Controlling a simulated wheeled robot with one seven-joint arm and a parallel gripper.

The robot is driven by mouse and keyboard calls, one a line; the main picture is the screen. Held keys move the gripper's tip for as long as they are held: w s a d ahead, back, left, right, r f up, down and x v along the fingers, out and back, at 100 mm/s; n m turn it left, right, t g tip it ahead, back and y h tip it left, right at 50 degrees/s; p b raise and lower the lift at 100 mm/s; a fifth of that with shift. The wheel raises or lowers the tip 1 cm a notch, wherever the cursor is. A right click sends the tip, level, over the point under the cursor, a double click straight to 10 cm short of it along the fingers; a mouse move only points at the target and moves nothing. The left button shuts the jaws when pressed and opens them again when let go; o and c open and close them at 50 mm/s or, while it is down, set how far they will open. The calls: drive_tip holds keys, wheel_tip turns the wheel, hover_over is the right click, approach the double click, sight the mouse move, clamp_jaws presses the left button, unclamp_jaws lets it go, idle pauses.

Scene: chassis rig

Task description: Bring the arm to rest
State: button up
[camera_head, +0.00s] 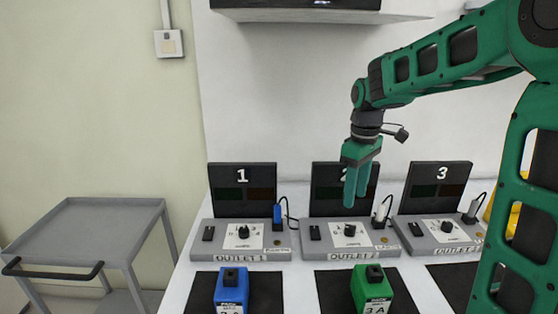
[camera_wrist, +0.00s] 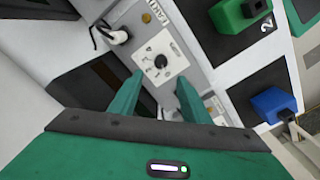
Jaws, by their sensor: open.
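My green arm reaches in from the right in the head view and bends down at the wrist. My gripper (camera_head: 356,190) hangs in front of the panel marked 2, pointing down above the unit labelled outlet 2 (camera_head: 371,252). Its two fingers are apart with nothing between them. In the wrist view my gripper (camera_wrist: 158,98) shows both green fingers spread, with the white dial plate and black knob (camera_wrist: 161,61) of an outlet unit beyond them. I cannot tell whether the fingertips touch the unit.
Outlet 1 (camera_head: 217,252) is at left and outlet 3 (camera_head: 467,247) at right on the white bench. A blue block (camera_head: 231,290) and a green block (camera_head: 372,290) stand on black mats in front. A grey cart (camera_head: 85,225) is at far left. A shelf (camera_head: 320,14) hangs above.

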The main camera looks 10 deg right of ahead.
drive_tip(key=s+d+f+m, duration=0.1)
drive_tip(key=s+m, duration=0.3)
drive_tip(key=s, duration=0.5)
drive_tip(key=s+d+f+m, duration=0.2)
drive_tip(key=s+d+m, duration=0.1)
drive_tip(key=s, duration=0.7)
drive_tip(key=s+d+f+m, duration=0.2)
drive_tip(key=s+m, duration=0.4)
drive_tip(key=s, duration=0.4)
drive_tip(key=shift+d, duration=0.45)
drive_tip(key=shift+w+f, duration=0.1)
drive_tip(key=shift+w, duration=0.05)
drive_tip(key=shift+w+f, duration=0.2)
drive_tip(key=shift+w, duration=0.3)
